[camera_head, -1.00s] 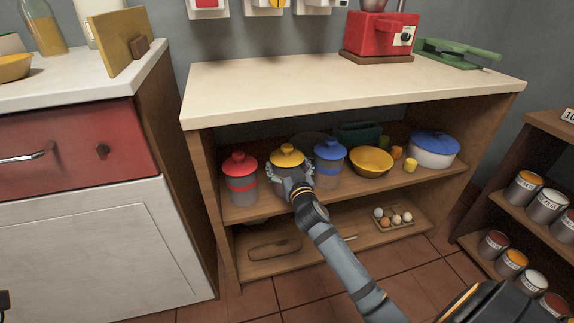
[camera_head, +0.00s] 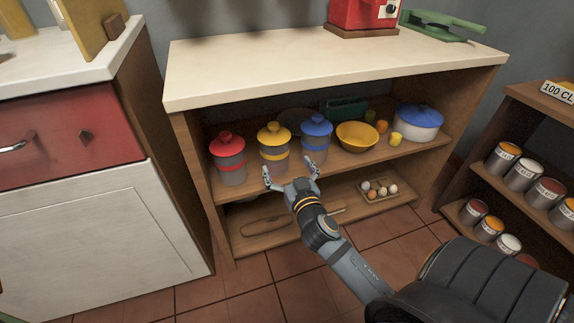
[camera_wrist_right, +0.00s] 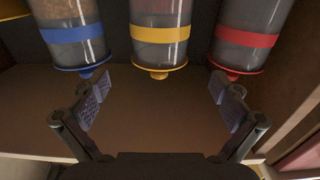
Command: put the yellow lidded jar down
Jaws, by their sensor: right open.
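The yellow lidded jar (camera_head: 275,157) stands upright on the upper shelf of the open cabinet, with a yellow lid and band. A red-lidded jar (camera_head: 230,160) stands to its left and a blue-lidded jar (camera_head: 315,145) to its right. My right gripper (camera_head: 290,169) is open and empty in front of the shelf, apart from the yellow jar. In the right wrist view, the jars appear upside down; the yellow jar (camera_wrist_right: 160,48) is in the middle, beyond the spread fingers of the right gripper (camera_wrist_right: 157,92). My left gripper is not in view.
Right of the jars are a yellow bowl (camera_head: 357,137), a small yellow cup (camera_head: 396,139) and a blue-lidded pot (camera_head: 416,124). The cabinet's white top (camera_head: 300,70) overhangs the shelf. An egg tray (camera_head: 382,200) sits on the lower shelf. Paint cans fill the rack at right.

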